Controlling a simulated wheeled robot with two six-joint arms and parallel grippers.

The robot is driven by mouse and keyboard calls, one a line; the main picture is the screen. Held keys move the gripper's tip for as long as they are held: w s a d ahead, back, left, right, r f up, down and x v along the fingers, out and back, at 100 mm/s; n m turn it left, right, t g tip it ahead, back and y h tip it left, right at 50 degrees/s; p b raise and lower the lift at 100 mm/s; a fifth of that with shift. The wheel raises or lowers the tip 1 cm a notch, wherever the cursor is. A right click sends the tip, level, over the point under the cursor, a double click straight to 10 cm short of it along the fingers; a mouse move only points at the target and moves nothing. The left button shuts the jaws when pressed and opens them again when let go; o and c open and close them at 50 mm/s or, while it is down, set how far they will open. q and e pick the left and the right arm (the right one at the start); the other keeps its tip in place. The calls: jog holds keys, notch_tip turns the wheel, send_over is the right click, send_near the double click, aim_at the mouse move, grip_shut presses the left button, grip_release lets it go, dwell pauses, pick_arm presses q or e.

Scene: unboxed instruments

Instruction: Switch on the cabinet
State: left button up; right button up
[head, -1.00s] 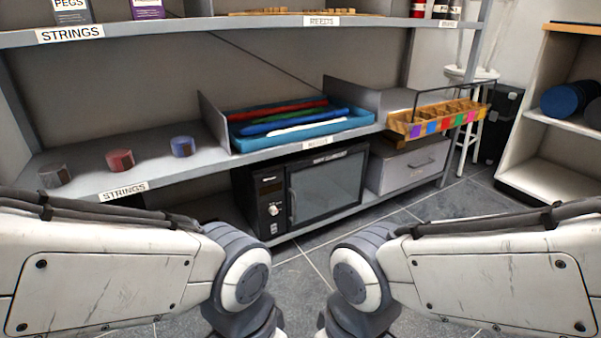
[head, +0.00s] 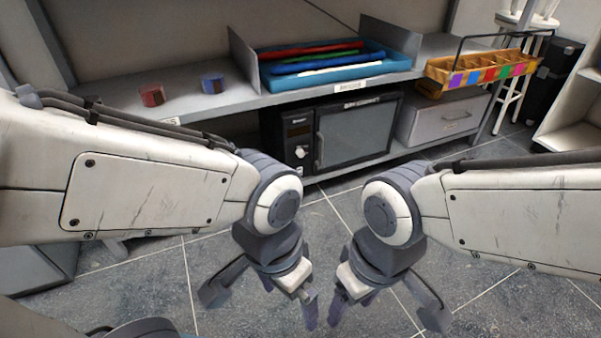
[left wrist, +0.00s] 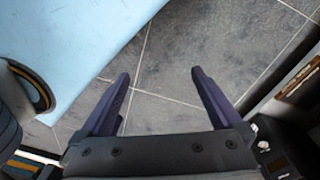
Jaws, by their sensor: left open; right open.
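The cabinet (head: 345,138) is a black box with a glass door, standing on the lower shelf in the head view. Its control panel (head: 298,140) is on the left of the door, with a pale round knob (head: 300,153) and small buttons beneath. My left gripper (head: 309,314) points down over the floor in front of the shelf, apart from the cabinet. In the left wrist view its two fingers (left wrist: 160,85) are spread with only floor between them. My right gripper (head: 337,312) also hangs low, close beside the left one, open and empty.
A grey drawer box (head: 442,118) stands right of the cabinet. Above are a blue tray (head: 335,62) of coloured rods and a wooden caddy (head: 482,72). Blue (head: 212,84) and red (head: 152,95) rolls sit on the left shelf. The tiled floor (head: 330,215) in front is clear.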

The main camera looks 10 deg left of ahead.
pick_arm(q)
jog(key=shift+r, duration=0.1)
jog(key=c, duration=0.5)
jog(key=shift+r+p, duration=0.3)
jog(key=shift+p, duration=0.1)
jog(key=c, duration=0.5)
jog(key=shift+r+p, duration=0.7)
jog(key=shift+p, duration=0.05)
grip_shut()
notch_tip(320, 180, up, 17)
jog(key=p, duration=1.6)
jog(key=shift+f+p, duration=0.15)
jog(key=shift+p, duration=0.15)
